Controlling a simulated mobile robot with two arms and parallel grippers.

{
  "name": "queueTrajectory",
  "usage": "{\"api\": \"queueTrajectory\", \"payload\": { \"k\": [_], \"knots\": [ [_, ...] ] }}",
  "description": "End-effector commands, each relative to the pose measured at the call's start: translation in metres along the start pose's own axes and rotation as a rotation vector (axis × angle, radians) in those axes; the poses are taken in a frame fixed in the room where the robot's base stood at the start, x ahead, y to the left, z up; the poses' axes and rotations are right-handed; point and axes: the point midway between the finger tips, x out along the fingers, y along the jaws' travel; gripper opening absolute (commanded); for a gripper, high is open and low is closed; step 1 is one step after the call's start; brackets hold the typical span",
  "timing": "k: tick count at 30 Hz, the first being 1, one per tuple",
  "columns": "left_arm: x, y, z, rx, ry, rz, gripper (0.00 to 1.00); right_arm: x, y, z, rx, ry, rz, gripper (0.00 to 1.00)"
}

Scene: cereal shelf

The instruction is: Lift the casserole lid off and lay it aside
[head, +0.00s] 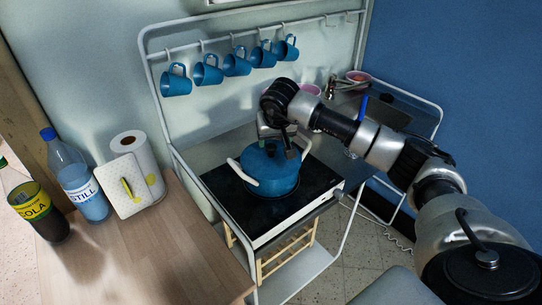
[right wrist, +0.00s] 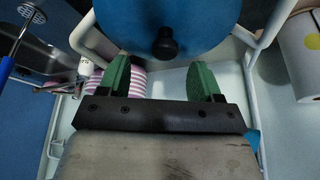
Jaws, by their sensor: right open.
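The blue casserole (head: 279,189) stands on the black hob and has pale curved handles. Its blue lid (head: 258,162) is on top of it. In the right wrist view the lid (right wrist: 200,22) fills the top of the picture, with its round black knob (right wrist: 165,43). My right gripper (head: 281,147) is above the casserole in the head view, partly hiding the lid and its knob. In the right wrist view its green fingers (right wrist: 159,82) are spread apart with nothing between them, and the knob shows just beyond the fingertips. My left gripper is not in view.
The black hob (head: 225,186) sits on a white rack stand. Several blue mugs (head: 237,64) hang on a rail behind. At left, a wooden counter (head: 180,262) holds a cola bottle (head: 38,212), a water bottle (head: 80,185) and a paper roll (head: 140,165); its front part is clear.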

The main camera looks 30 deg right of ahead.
Motion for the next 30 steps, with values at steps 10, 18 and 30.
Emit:
{"api": "queueTrajectory", "payload": {
  "k": [10, 18, 30],
  "knots": [
    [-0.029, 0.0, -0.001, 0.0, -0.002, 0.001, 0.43, 0.043, -0.006, -0.001, 0.001, -0.004, -0.001, 0.65],
    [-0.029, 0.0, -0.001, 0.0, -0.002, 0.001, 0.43, 0.052, -0.006, 0.0, 0.0, 0.0, -0.002, 0.65],
    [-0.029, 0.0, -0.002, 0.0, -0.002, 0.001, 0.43, 0.051, -0.006, 0.0, 0.0, 0.0, -0.002, 0.11]
  ]
}}
